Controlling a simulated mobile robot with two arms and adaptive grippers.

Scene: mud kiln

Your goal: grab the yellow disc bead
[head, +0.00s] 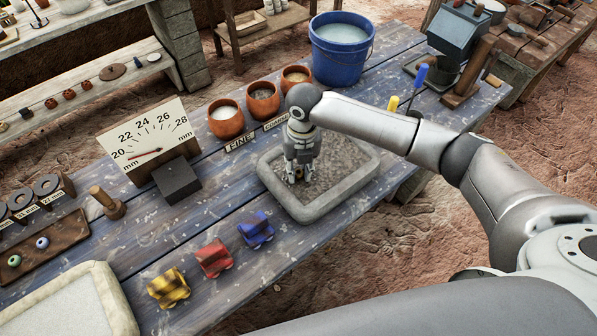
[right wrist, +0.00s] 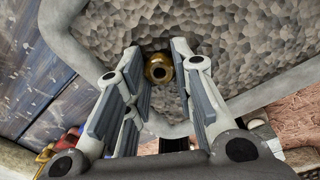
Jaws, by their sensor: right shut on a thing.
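The yellow disc bead (right wrist: 159,68), golden with a dark hole, shows between the fingertips of my right gripper (right wrist: 158,58) in the right wrist view. The right gripper is shut on it. In the head view, my right gripper (head: 299,178) points down inside the rough grey tray (head: 330,211), with its fingertips low over the pebbly bed. The bead is mostly hidden by the fingers there. I cannot tell whether the bead still touches the bed. My left gripper is not in view.
Three clay bowls (head: 226,121) and a blue bucket (head: 341,52) stand behind the tray. A dial gauge (head: 150,138) stands to the left. Yellow, red and blue striped pieces (head: 215,258) lie at the front. A board with two beads (head: 36,250) is far left.

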